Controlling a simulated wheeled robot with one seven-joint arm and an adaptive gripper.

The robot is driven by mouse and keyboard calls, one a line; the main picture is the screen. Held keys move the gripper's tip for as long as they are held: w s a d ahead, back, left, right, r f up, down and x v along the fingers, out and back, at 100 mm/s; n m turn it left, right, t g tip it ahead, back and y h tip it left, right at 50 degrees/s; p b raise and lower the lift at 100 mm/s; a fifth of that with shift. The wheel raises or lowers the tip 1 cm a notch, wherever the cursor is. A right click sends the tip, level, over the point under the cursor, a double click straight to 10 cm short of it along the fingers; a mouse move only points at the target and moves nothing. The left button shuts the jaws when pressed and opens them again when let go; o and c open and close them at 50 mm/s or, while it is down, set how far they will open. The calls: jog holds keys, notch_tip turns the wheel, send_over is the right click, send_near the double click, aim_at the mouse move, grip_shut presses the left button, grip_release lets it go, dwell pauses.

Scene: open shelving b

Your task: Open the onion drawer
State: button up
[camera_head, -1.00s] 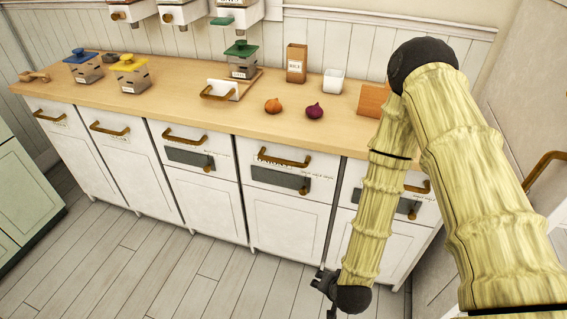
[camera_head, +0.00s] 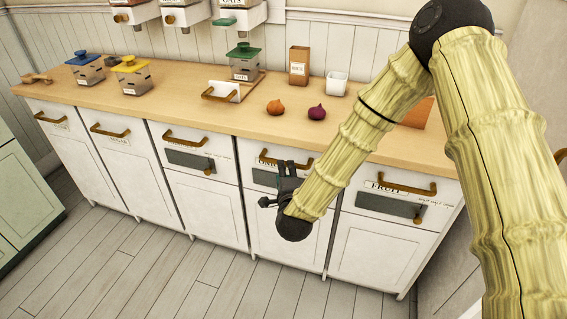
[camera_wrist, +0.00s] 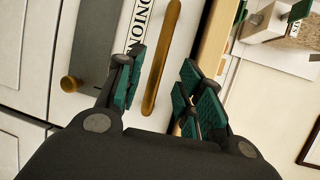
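In the wrist view, a white drawer front carries an ONION label (camera_wrist: 140,28) and a long brass handle (camera_wrist: 163,60). My gripper (camera_wrist: 160,95) is open and empty, with green-padded fingers on either side of the handle's line in the picture. Contact with the handle is not visible. In the head view my gripper (camera_head: 283,182) is in front of the cabinet row, just below a brass handle (camera_head: 275,158). My gripper hides part of the drawer front there, and the label behind it is only partly readable. The drawer fronts look shut.
A FRUIT drawer (camera_head: 385,207) is to the right of my gripper. The wooden counter (camera_head: 190,102) above holds an orange onion (camera_head: 275,107), a purple onion (camera_head: 316,113), a brown box (camera_head: 299,65) and several canisters. A grey panel with a brass knob (camera_wrist: 70,83) is below the handle. The floor is clear.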

jog(key=w, duration=0.4)
jog(key=w+f, duration=0.1)
jog(key=w, duration=0.1)
jog(key=shift+w+a+f+p, duration=0.1)
jog(key=shift+w+a+p, duration=0.05)
jog(key=shift+a+p, duration=0.15)
grip_shut()
